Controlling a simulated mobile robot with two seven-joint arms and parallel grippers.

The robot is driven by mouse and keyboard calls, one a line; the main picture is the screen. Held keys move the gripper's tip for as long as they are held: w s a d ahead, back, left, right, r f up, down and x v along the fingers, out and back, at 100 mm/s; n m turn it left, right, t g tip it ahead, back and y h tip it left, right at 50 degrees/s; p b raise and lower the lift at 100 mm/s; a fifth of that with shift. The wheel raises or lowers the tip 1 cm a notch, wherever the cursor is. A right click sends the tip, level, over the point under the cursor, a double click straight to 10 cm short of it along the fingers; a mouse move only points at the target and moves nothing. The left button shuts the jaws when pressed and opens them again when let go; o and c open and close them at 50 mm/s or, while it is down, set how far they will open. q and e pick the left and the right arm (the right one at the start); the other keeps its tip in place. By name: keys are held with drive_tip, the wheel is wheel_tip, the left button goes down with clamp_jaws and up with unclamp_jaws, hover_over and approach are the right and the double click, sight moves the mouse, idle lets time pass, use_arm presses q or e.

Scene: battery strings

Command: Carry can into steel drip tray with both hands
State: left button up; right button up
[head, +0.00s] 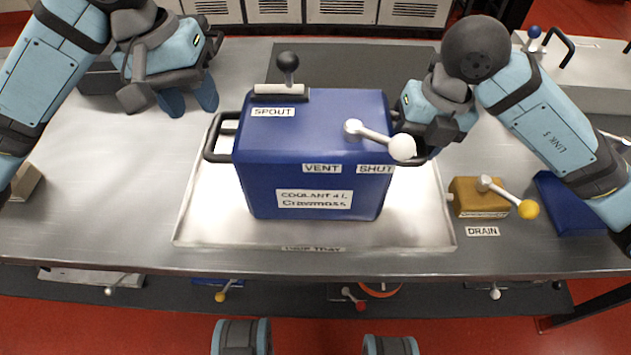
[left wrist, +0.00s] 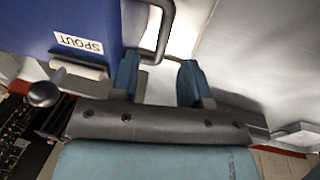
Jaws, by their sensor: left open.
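The blue can (head: 310,125) stands upright over the steel drip tray (head: 190,225), its base within the tray's rim. Its left handle (head: 212,140) sticks out to the left and also shows in the left wrist view (left wrist: 167,22). My left gripper (head: 188,102) is open and empty, behind and left of that handle. In the left wrist view its two fingers (left wrist: 158,82) point toward the handle, whose near end lies in line with the gap. My right gripper (head: 432,150) is at the can's right side by the right handle; its fingertips are mostly hidden.
A white-knobbed vent lever (head: 380,140) and a black-knobbed spout (head: 287,70) top the can. A yellow-knobbed drain valve (head: 480,197) and a blue block (head: 570,205) lie right of the tray. A dark mat (head: 350,60) lies behind.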

drive_tip(key=shift+w+r, duration=0.1)
drive_tip(key=shift+r, duration=0.55)
wheel_tip(320, 180, up, 6)
drive_tip(key=d, duration=0.1)
drive_tip(key=shift+d+r, duration=0.25)
drive_tip(key=shift+d, duration=0.1)
